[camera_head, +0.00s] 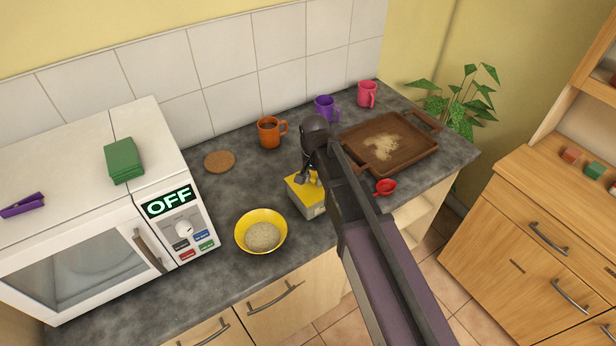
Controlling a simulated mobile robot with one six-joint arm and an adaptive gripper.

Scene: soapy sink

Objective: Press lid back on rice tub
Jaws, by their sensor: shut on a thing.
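The rice tub (313,210) is a small box with a pale label on its side, standing on the dark counter between the yellow bowl and the wooden tray. Its yellow lid (294,186) shows at the top of the tub. My gripper (308,179) points down over the lid and is shut on it. My arm comes in from the lower right and hides part of the tub's right side. I cannot tell whether the lid is seated flush or sits slightly raised.
A yellow bowl of rice (261,231) stands left of the tub. A red scoop (385,187) lies to the right, by a wooden tray (411,159) with spilled grains. An orange mug (268,133), purple mug (325,108) and cork coaster (219,161) are behind. A microwave (85,222) stands left.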

